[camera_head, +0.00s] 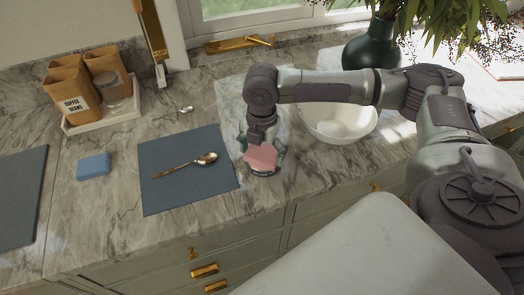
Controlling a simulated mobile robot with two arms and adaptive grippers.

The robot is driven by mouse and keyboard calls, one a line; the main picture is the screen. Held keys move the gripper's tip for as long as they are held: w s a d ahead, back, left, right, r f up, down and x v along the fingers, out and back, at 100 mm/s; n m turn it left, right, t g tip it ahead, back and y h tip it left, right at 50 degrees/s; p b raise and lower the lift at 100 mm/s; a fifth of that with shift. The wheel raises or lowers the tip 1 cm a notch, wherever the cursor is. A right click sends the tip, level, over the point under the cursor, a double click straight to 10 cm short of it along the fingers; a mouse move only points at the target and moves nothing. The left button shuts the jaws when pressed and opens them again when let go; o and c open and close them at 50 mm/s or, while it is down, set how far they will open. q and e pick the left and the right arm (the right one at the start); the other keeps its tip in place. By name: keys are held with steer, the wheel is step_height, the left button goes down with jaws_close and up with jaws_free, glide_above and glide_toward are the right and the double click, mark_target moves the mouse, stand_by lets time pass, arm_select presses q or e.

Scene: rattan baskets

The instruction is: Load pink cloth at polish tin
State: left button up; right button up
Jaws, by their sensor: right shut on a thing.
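The pink cloth (261,157) is in my right gripper (257,145), which comes down from above and is shut on it. The polish tin (263,173) is a small dark round tin on the marble counter, just right of the blue-grey mat. The cloth is directly over the tin and covers most of it; only the tin's front edge shows below. I cannot tell whether the cloth touches the tin. The fingertips are partly hidden by the cloth. My left gripper is not in view.
A spoon (185,165) lies on the blue-grey mat (163,198). A blue sponge (92,166) is to its left. A white bowl (338,124) stands right of the tin, partly behind my right arm. Coffee bags (72,92) stand on a tray at the back left. The counter's front edge is close.

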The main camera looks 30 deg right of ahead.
mark_target(261, 156)
steer(key=shift+s+f+p, duration=0.1)
steer(key=shift+p, duration=0.5)
stand_by(2.0)
step_height(261, 156, up, 7)
steer(key=p, duration=0.9)
steer(key=shift+a, duration=0.1)
stand_by(0.7)
steer(key=shift+a+m+b, duration=0.2)
steer(key=shift+m+b, duration=0.1)
steer(key=shift+m, duration=0.2)
steer(key=s+a+m+b, duration=0.3)
steer(key=a+m+b, duration=0.1)
steer(key=m, duration=0.7)
steer(key=s+a+m+b, duration=0.3)
steer(key=s+m+b, duration=0.1)
steer(key=m, duration=0.8)
steer(key=shift+s+a+b, duration=0.15)
steer(key=shift+a+b, duration=0.2)
steer(key=shift+b, duration=0.05)
